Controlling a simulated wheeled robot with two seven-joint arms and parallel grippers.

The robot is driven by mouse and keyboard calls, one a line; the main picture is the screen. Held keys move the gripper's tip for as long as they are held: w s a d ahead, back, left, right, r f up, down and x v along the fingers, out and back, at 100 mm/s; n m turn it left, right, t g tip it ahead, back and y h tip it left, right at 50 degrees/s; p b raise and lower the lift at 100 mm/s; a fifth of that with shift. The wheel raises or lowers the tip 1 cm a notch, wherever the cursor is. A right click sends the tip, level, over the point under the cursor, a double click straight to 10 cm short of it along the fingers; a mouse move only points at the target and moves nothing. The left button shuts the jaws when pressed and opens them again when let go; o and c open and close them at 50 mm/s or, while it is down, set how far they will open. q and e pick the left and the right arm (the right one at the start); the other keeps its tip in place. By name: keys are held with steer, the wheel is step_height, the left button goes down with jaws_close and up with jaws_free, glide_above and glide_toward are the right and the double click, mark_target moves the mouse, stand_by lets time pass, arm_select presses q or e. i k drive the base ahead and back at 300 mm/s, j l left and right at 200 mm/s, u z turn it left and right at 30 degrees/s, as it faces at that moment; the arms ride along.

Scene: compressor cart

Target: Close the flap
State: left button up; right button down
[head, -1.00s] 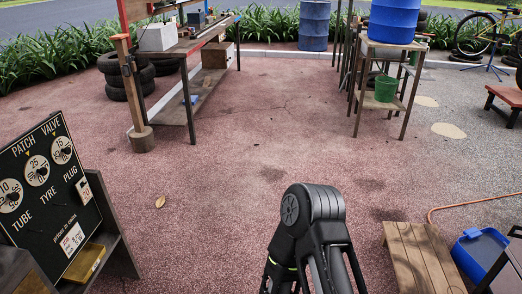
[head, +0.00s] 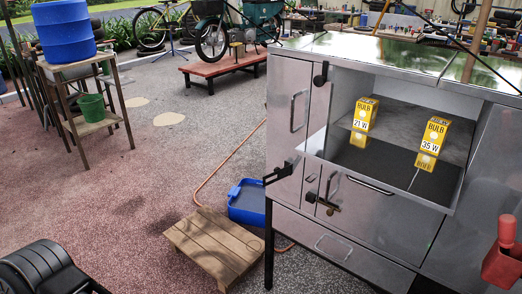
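A metal cart (head: 288,222) stands on the right in the head view. Its upper compartment is open at the front. Two yellow bulb boxes stand inside: a 21 W box (head: 364,114) on the left and a 35 W box (head: 433,133) on the right. A panel that looks like the lowered flap (head: 385,203) is below the opening, with a dark bar handle near its top edge. I cannot tell its exact angle. Part of my dark arm shows at the bottom left. Neither gripper is in view.
A wooden pallet (head: 213,245) and a blue tray (head: 247,203) lie on the ground left of the cart. A red holder (head: 503,255) hangs at the cart's right. A stand with a blue barrel (head: 64,32) and green bucket (head: 93,108) is at the left. The ground between is open.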

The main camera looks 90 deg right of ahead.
mark_target(435, 184)
steer(key=i+l+z, duration=0.1)
steer(key=i, duration=0.25)
steer(key=z, duration=4.05)
